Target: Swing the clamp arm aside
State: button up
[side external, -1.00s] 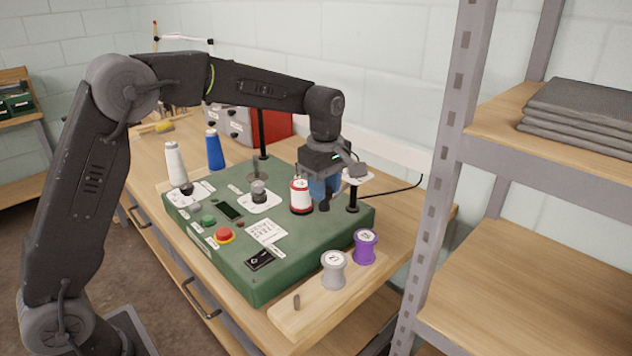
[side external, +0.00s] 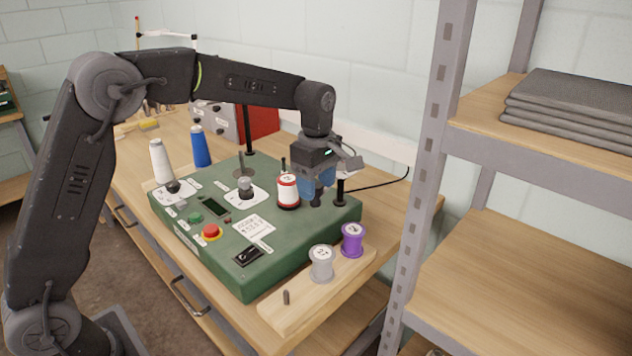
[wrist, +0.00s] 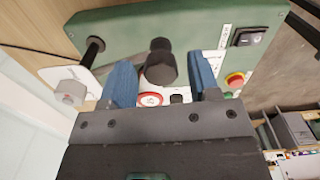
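My gripper (side external: 317,186) is over the near-right part of the green machine, beside the red-and-white spool (side external: 288,190). In the wrist view its blue fingers (wrist: 162,78) are apart, on either side of a black rounded knob (wrist: 160,63), with gaps visible on both sides. A black post (wrist: 95,46) stands left of the fingers, and a grey bar (wrist: 104,70) runs from near it behind the left finger. This bar seems to be the clamp arm; its far end is hidden. The post also shows in the side view (side external: 340,190). Any contact with the knob is unclear.
The green machine (side external: 285,262) carries a red button (side external: 212,232) and a grey dial (side external: 245,188). A grey spool (side external: 321,264) and a purple spool (side external: 352,240) stand on a wooden strip. Metal shelving (side external: 425,150) rises at the right.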

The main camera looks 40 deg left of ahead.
notch_tip(320, 180, up, 14)
jog(key=shift+f, duration=0.1)
dwell(0.6)
dwell(0.4)
jog(key=s+r+m+t, duration=0.1)
jog(key=s+m+t, duration=0.2)
jog(key=s+m, duration=0.95)
jog(key=s+f+m+t, duration=0.1)
jog(key=s+f+m, duration=0.1)
jog(key=s, duration=0.3)
jog(key=s+f+m, duration=0.2)
jog(key=s+f, duration=0.2)
jog(key=s, duration=0.1)
jog(key=s+f+m+t, duration=0.1)
jog(key=s+f+m, duration=0.1)
jog(key=s, duration=0.4)
jog(key=shift+a+f+m+t, duration=0.25)
jog(key=shift+a+f+t, duration=0.1)
jog(key=shift+f, duration=0.3)
